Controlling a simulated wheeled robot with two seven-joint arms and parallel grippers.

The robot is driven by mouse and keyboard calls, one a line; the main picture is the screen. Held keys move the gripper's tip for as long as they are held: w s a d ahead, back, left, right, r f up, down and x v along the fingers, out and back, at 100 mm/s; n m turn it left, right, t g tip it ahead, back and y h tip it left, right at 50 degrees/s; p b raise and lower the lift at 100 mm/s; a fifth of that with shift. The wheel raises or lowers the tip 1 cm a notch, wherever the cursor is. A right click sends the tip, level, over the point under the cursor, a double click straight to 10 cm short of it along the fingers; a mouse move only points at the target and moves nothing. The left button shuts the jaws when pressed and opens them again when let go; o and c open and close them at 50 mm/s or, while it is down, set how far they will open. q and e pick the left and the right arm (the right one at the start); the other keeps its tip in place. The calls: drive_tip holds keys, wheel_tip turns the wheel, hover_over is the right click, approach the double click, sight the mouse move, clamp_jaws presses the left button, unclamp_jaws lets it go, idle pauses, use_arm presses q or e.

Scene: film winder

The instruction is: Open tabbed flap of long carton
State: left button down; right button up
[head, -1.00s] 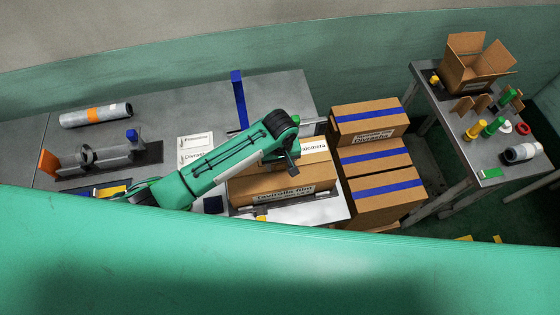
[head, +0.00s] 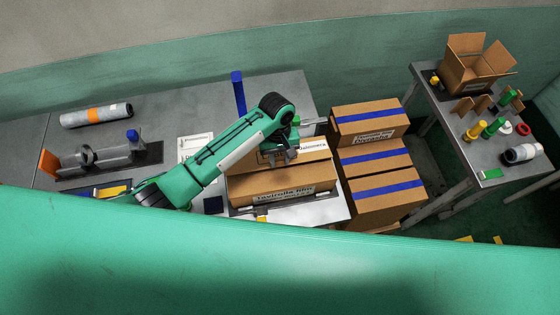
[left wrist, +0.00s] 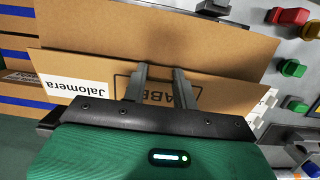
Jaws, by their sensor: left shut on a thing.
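The long brown carton (head: 270,188) lies on the right part of the bench, its printed long side facing me. In the left wrist view, two brown cardboard panels meet along an edge: an upper panel (left wrist: 215,50) and a panel with a white "Jalomera" label (left wrist: 75,92). My left gripper (head: 278,157) is at the carton's top; in the left wrist view its two fingers (left wrist: 162,70) cross the edge between the panels. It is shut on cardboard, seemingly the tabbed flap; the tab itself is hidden. I cannot tell how far the flap is lifted. My right gripper is not in view.
Several blue-striped cartons (head: 375,155) are stacked close right of the bench. A blue upright post (head: 238,95) stands behind my left arm. A grey roll (head: 96,115) and a winder fixture (head: 105,157) are at left. A side table (head: 455,135) holds an open box.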

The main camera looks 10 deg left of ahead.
sight(278, 156)
use_arm(q)
drive_tip(key=w+r+g, duration=0.1)
drive_tip(key=r+g+h, duration=0.1)
drive_tip(key=g, duration=0.1)
drive_tip(key=shift+w+a, duration=0.2)
drive_tip(key=shift+w, duration=0.15)
drive_tip(key=shift+w+a+r+g+h, duration=0.3)
drive_tip(key=shift+w+r+g, duration=0.25)
drive_tip(key=shift+g, duration=0.25)
drive_tip(key=c, duration=1.1)
unclamp_jaws()
drive_tip(key=shift+w, duration=0.1)
drive_tip(key=b+v, duration=0.1)
drive_tip(key=v, duration=1.2)
drive_tip(key=shift+w+r, duration=0.2)
drive_tip(key=shift+w, duration=0.05)
drive_tip(key=shift+c, duration=0.3)
